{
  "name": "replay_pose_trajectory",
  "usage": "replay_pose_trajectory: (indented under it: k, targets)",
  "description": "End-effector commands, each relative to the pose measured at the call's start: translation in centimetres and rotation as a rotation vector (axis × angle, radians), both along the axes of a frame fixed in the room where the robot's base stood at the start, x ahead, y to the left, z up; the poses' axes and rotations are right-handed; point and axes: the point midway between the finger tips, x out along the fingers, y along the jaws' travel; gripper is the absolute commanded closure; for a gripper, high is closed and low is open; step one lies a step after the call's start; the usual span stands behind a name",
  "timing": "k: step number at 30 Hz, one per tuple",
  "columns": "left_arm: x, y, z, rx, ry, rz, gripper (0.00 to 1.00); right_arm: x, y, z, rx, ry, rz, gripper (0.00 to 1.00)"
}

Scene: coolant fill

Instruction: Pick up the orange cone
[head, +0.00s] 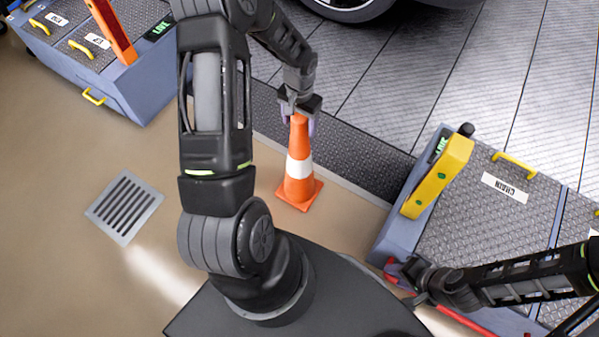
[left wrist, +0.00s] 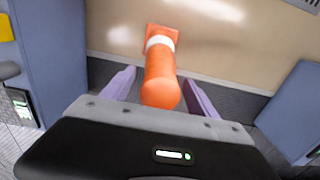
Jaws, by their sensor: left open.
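The orange cone (head: 299,166) with a white band stands upright on the tan floor in the head view, near the dark edge strip. My left gripper (head: 298,120) is at the cone's top, its fingers on either side of the tip. In the left wrist view the cone (left wrist: 160,75) lies between the two open purple fingers (left wrist: 160,88), with small gaps visible beside it. My right gripper (head: 405,277) is at the lower right by a blue-grey cabinet's corner; its jaws are too small and dark to read.
A blue-grey cabinet (head: 403,207) with a yellow lever (head: 437,177) stands at right. Another cabinet (head: 140,90) with yellow handles and an orange lever (head: 112,30) stands at upper left. A floor drain (head: 124,207) lies at left. A vehicle wheel (head: 345,8) shows at the top.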

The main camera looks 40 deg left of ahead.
Motion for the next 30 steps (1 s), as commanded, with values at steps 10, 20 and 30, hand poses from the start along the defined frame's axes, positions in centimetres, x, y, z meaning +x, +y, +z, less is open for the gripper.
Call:
replay_pose_trajectory:
  k: [10,20,30]
  targets:
    - [0.03,0.01,0.01,0.000,-0.001,0.000,0.32,0.00,0.00,0.03,0.000,0.000,0.000,0.64]
    - [0.03,0.01,0.02,0.000,-0.001,0.000,0.39,0.00,0.00,0.03,0.000,0.000,0.000,0.64]
    - [0.02,0.01,0.02,0.000,-0.001,0.000,0.67,0.00,0.00,0.03,0.000,0.000,0.000,0.64]
